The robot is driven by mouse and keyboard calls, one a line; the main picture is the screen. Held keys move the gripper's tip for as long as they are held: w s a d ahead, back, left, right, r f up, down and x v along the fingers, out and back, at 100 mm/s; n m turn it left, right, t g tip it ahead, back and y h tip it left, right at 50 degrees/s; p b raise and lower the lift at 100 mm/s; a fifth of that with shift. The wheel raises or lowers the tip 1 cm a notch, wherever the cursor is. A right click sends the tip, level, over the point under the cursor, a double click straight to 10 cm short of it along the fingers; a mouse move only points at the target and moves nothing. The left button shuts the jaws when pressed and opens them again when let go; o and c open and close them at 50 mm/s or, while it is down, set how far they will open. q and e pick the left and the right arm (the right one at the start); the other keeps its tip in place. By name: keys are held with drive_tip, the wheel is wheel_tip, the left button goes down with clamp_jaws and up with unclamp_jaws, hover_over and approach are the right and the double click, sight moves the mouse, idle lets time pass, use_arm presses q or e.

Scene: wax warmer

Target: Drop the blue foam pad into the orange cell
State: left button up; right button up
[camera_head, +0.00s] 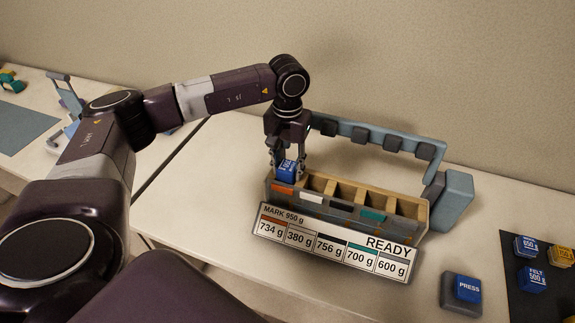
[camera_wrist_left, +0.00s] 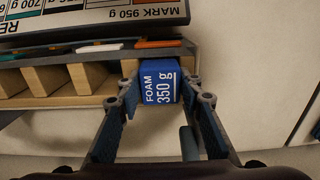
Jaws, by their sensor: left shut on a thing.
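The blue foam pad (camera_head: 287,172) is a small block; its label in the left wrist view (camera_wrist_left: 160,83) reads FOAM 350 g. My left gripper (camera_head: 286,166) points down and is shut on it, one finger on each side. The pad is at the mouth of the leftmost cell of the wooden row, behind the orange tag (camera_head: 283,188). The orange tag also shows just beyond the pad in the left wrist view (camera_wrist_left: 158,44). I cannot tell how deep the pad sits, as the pad and fingers hide the cell's inside. My right gripper is not in view.
The other cells (camera_head: 345,192) look empty. A sign (camera_head: 335,244) in front reads MARK 950 g and READY. A grey-blue bar with dark blocks (camera_head: 375,136) spans behind the cells. A PRESS button (camera_head: 467,290) and a dark mat with labelled blocks (camera_head: 533,279) are at right.

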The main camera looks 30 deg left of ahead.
sight(288, 166)
use_arm(q)
drive_tip(key=o, duration=1.2)
drive_tip(key=shift+r, duration=0.15)
wheel_tip(288, 166, up, 12)
drive_tip(key=shift+f, duration=0.15)
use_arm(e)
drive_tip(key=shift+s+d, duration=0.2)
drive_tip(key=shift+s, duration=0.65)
